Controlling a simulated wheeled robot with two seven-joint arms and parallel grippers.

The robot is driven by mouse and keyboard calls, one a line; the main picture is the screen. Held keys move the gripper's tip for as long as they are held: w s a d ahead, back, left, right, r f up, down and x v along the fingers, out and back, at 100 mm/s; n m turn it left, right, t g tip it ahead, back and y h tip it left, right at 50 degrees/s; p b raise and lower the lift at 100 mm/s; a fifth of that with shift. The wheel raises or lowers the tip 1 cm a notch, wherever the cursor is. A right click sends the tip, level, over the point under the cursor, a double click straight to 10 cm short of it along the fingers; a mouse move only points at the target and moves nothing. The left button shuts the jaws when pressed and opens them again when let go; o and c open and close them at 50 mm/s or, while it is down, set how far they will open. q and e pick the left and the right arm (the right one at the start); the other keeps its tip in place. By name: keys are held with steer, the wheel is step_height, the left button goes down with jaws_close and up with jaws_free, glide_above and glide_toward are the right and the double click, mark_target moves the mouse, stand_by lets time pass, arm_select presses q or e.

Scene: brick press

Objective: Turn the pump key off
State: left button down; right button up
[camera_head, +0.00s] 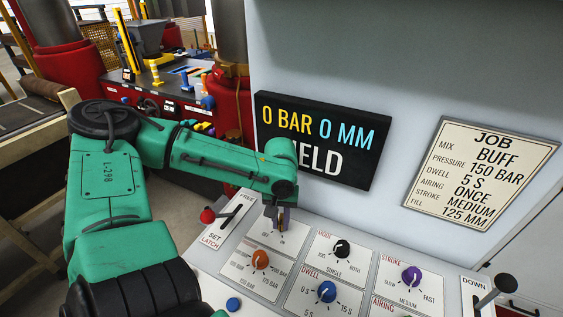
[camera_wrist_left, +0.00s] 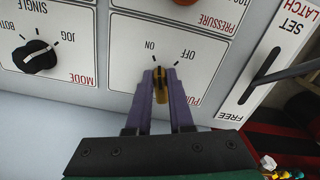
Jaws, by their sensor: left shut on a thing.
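The pump key (camera_wrist_left: 161,84) is a small yellow-brown and dark key on a white panel marked PUMP, with ON and OFF labels. My left gripper (camera_wrist_left: 166,76) is shut on it, with a purple finger on either side in the left wrist view. The key's far end points toward the labels, but I cannot tell exactly which one. In the head view my left gripper (camera_head: 281,215) reaches down to the pump panel (camera_head: 257,239), and its fingers mostly hide the key. My right gripper is not in view.
Neighbouring knobs are orange pressure (camera_head: 260,259), black mode (camera_head: 342,248), blue dwell (camera_head: 326,291) and purple stroke (camera_head: 411,275). A red-knobbed latch lever (camera_head: 208,215) stands left of the pump panel. The display (camera_head: 316,145) reads 0 BAR, 0 MM. A job card (camera_head: 482,170) hangs right.

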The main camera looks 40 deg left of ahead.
arm_select(q)
steer(key=m, duration=0.5)
steer(key=shift+s+a, duration=0.1)
steer(key=shift+a, duration=0.25)
steer(key=shift+a+m, duration=0.2)
steer(key=shift+m, duration=2.1)
steer(key=c, duration=0.8)
jaws_free()
step_height(320, 180, up, 15)
steer(key=p, duration=0.1)
steer(key=shift+f, duration=0.2)
